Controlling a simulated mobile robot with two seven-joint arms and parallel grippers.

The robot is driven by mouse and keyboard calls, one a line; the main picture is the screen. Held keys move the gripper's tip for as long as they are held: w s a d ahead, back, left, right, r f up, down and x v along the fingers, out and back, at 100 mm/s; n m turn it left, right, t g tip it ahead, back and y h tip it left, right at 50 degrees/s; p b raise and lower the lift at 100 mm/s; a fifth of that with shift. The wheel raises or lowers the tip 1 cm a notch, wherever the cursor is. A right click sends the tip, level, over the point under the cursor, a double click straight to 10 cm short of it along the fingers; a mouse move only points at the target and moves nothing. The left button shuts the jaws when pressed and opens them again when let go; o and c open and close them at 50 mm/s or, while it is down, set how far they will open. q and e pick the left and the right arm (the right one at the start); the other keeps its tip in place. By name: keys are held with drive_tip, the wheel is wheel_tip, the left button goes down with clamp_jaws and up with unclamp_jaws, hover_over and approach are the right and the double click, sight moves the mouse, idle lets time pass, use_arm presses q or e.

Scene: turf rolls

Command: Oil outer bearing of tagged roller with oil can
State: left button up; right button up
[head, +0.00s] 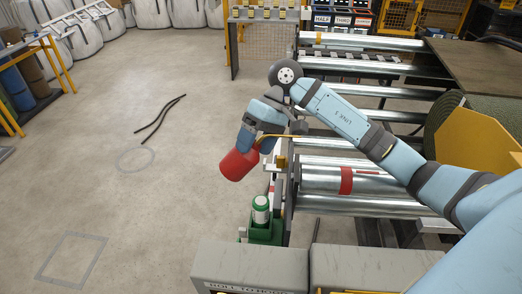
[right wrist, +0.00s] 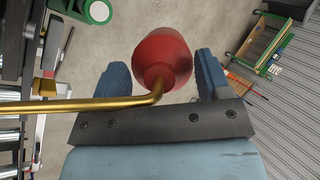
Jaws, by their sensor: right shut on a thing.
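My right gripper (head: 256,134) is shut on the red oil can (head: 238,165), which hangs tilted beside the outer end of the roller frame. In the right wrist view the can (right wrist: 162,58) sits between the two blue fingers. Its thin brass spout (right wrist: 90,105) reaches to the left edge there, and its tip is out of view. A silver roller with a red band (head: 346,181) lies in the frame. A small yellow block (head: 281,161), seemingly at a roller end, is close to the spout; it also shows in the wrist view (right wrist: 45,87). I cannot tell whether they touch.
A green and white cylindrical thing (head: 261,209) stands at the near frame corner. Grey boxes (head: 250,267) lie in front. A green turf roll (head: 471,108) is at the right. Black hose pieces (head: 160,119) lie on the open floor at left.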

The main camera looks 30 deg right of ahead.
drive_tip(key=shift+s+d+y, duration=0.4)
drive_tip(key=shift+d, duration=0.1)
drive_tip(key=shift+f, duration=0.45)
use_arm(q)
drive_tip(key=shift+w, duration=0.3)
use_arm(e)
wheel_tip(320, 180, down, 7)
use_arm(q)
drive_tip(key=shift+r, duration=0.1)
use_arm(e)
drive_tip(key=shift+w, duration=0.1)
use_arm(q)
drive_tip(key=shift+f+b, duration=0.75)
drive_tip(key=shift+b, duration=0.1)
use_arm(e)
drive_tip(key=shift+f, duration=0.4)
idle(0.3)
idle(2.1)
use_arm(q)
drive_tip(key=shift+f+b, duration=0.3)
drive_tip(key=shift+f, duration=0.05)
use_arm(e)
drive_tip(key=shift+r, duration=3.55)
